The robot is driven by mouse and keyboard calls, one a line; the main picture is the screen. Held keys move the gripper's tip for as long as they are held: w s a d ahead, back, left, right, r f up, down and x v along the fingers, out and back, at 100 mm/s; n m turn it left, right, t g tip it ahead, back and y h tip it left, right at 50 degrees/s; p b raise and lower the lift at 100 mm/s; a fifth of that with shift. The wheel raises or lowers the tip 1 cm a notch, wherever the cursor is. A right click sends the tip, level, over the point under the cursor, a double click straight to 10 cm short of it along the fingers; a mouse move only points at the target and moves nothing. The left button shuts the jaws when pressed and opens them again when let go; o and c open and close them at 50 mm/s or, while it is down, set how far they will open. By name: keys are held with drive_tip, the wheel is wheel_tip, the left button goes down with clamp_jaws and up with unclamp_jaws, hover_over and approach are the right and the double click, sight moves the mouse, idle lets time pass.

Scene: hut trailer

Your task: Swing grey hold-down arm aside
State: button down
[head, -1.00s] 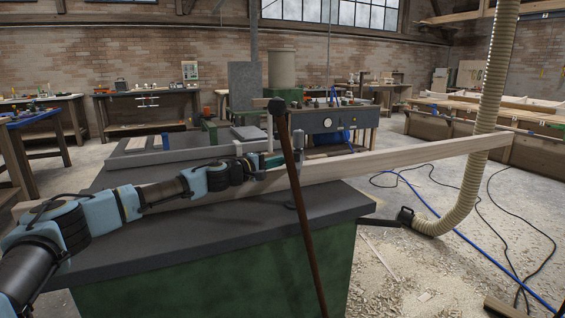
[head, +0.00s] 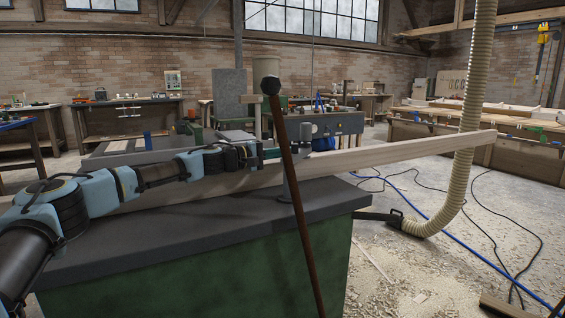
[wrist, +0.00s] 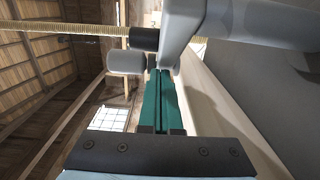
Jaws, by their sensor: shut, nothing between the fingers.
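The grey hold-down arm (wrist: 185,25) fills the upper part of the wrist view, close to my fingertips. A short grey cylinder (wrist: 127,62) and a dark knob (wrist: 144,39) lie beside it. My gripper (wrist: 161,75) has its two teal fingers together with nothing between them. The tips are at or very near the arm's underside; I cannot tell whether they touch. In the head view my gripper (head: 269,154) reaches across the bench, just left of the brown lever (head: 305,240). That lever partly hides the hold-down there.
A long pale timber (head: 400,150) lies across the dark bench top (head: 220,220) and sticks out right. A ribbed hose (head: 462,170) hangs beyond the bench. Cables and shavings cover the floor at right.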

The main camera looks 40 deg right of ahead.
sight(300, 151)
drive_tip(key=shift+s+d+f+b, duration=0.15)
drive_tip(key=shift+s+d+b, duration=0.7)
drive_tip(key=shift+s+b, duration=0.3)
drive_tip(key=shift+s+d+b, duration=0.3)
drive_tip(key=shift+s+b, duration=0.25)
drive_tip(key=shift+b, duration=0.2)
drive_tip(key=shift+s, duration=0.15)
idle(0.6)
drive_tip(key=p+v, duration=1)
drive_tip(key=v, duration=0.1)
drive_tip(key=shift+g, duration=0.3)
drive_tip(key=x, duration=0.3)
drive_tip(key=p+x, duration=0.1)
drive_tip(key=x, duration=0.5)
drive_tip(key=shift+w+d+p, duration=0.2)
drive_tip(key=shift+d+p, duration=0.1)
drive_tip(key=shift+p, duration=0.1)
